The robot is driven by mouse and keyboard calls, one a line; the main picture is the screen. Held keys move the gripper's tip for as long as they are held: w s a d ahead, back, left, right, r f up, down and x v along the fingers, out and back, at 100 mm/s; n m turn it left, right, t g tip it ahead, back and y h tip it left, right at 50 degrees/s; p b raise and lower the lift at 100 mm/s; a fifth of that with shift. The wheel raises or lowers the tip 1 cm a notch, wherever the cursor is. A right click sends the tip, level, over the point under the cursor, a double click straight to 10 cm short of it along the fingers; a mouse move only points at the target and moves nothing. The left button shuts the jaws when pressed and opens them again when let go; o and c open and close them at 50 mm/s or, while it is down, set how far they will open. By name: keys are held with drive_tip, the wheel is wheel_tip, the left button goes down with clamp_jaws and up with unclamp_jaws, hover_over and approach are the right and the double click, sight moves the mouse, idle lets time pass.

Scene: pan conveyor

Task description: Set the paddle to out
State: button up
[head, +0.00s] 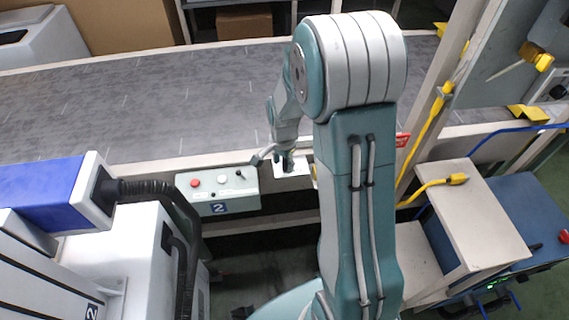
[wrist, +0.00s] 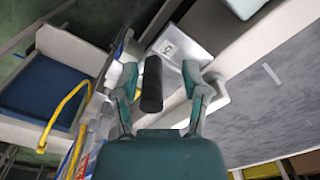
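A black rounded handle (wrist: 152,84), which looks like the paddle's, stands between the fingers of my gripper (wrist: 159,70) in the wrist view. The fingers are apart, with a gap on each side of the handle. Behind it is a pale metal plate (wrist: 182,42) with a small dark label. In the head view my gripper (head: 287,163) is low at the conveyor's near edge, over a small white box (head: 293,171). My arm hides part of this spot, and the handle cannot be made out there. Which setting the paddle is in cannot be told.
A control box (head: 218,208) with buttons and a "2" label is just left of my gripper. The grey conveyor belt (head: 190,95) beyond is bare. A blue and white machine (head: 45,195) stands left. A post (head: 440,95), yellow cables and a blue cabinet (head: 535,215) stand right.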

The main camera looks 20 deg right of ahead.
drive_tip(key=shift+s, duration=0.1)
wheel_tip(320, 180, up, 12)
drive_tip(key=shift+f, duration=0.1)
idle(0.5)
idle(0.4)
